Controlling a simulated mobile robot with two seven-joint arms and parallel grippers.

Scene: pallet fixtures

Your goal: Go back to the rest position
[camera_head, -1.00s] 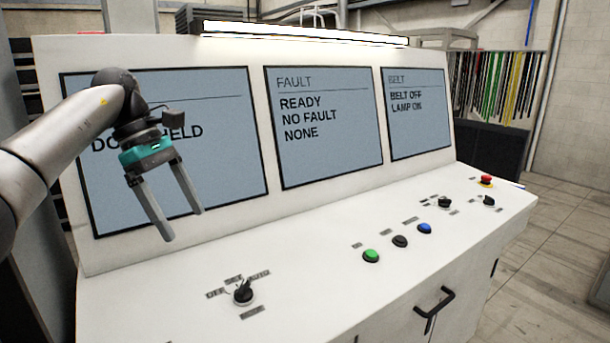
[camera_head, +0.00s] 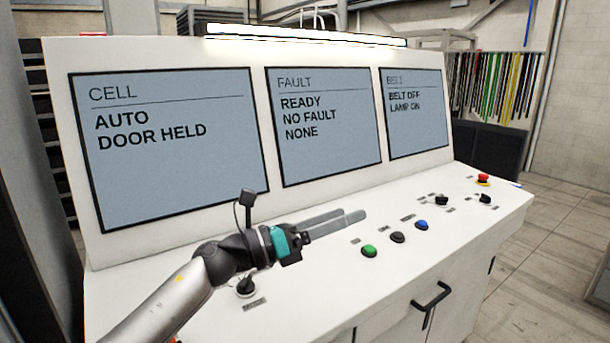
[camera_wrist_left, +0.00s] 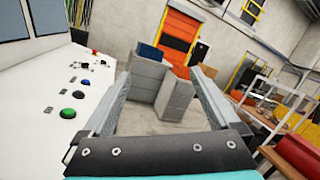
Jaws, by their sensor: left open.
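My left gripper (camera_head: 338,222) is over the front part of the white control console (camera_head: 330,300), pointing right. Its two fingers are apart with nothing between them, and they also show in the left wrist view (camera_wrist_left: 160,92). The green button (camera_head: 369,251), the black button (camera_head: 397,237) and the blue button (camera_head: 421,225) lie to the right of the fingertips. My right gripper is not in view.
Three screens stand along the console's back; the left screen (camera_head: 170,165) reads AUTO, DOOR HELD. A red emergency stop (camera_head: 483,178) and two black switches sit at the right end. A black handle (camera_head: 431,297) sticks out of the front. Grey cabinets (camera_wrist_left: 174,97) stand beyond on open floor.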

